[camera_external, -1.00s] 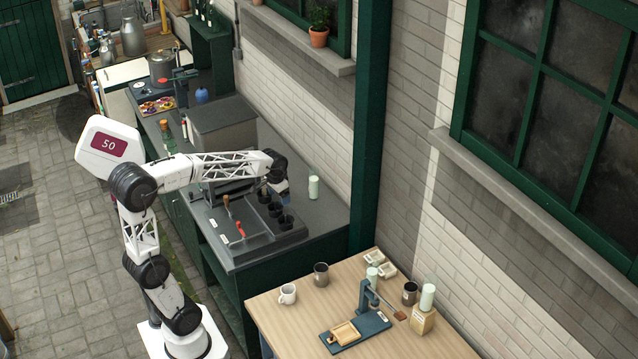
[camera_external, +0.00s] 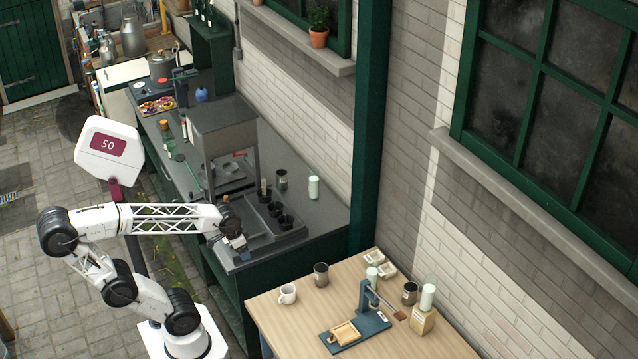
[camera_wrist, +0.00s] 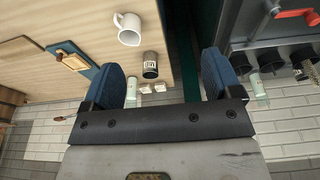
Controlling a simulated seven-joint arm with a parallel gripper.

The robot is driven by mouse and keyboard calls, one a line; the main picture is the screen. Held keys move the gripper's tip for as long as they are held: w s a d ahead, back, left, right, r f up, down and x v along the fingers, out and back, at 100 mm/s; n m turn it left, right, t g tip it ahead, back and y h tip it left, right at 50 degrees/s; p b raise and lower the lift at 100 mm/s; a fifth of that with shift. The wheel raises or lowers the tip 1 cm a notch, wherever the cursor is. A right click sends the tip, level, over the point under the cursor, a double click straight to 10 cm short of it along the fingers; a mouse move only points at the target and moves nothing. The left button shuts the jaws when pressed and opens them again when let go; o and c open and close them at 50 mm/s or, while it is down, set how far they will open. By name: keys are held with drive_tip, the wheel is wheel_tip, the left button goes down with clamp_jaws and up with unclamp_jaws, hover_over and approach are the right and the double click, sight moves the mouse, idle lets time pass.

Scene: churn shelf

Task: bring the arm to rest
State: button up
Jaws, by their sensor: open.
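My gripper (camera_external: 237,246) hangs over the front left part of the dark tray on the counter in the external view. In the wrist view its two blue fingers (camera_wrist: 168,78) stand wide apart with nothing between them that it holds. A gap between the wooden table and the dark counter shows beyond the fingers. My arm is bent, with its forearm nearly level.
The dark tray (camera_external: 283,238) holds several black cups. A steel box (camera_external: 222,130) stands behind it. The wooden table (camera_external: 290,325) carries a white mug (camera_external: 287,294), a dark cup (camera_external: 321,274) and a blue lever press (camera_external: 365,325).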

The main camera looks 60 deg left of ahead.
drive_tip(key=shift+s+d+f, duration=0.2)
drive_tip(key=shift+s+f, duration=0.1)
drive_tip(key=shift+s, duration=0.25)
drive_tip(key=shift+o, duration=0.5)
drive_tip(key=shift+w, duration=0.1)
drive_tip(key=w+d+f+n+g, duration=0.1)
drive_tip(key=w+d+f+n, duration=0.1)
drive_tip(key=w+f+n, duration=0.2)
drive_tip(key=w+d+f+n, duration=0.3)
drive_tip(key=w+n, duration=0.7)
drive_tip(key=w, duration=0.7)
drive_tip(key=w+d+f+n+g, duration=0.1)
drive_tip(key=w+d+f+n, duration=0.2)
drive_tip(key=w+f+n, duration=0.3)
drive_tip(key=w, duration=0.5)
drive_tip(key=shift+d+f+n+g, duration=0.2)
drive_tip(key=shift+f+n+g, duration=0.1)
drive_tip(key=shift+f+n, duration=0.1)
drive_tip(key=shift+f, duration=0.15)
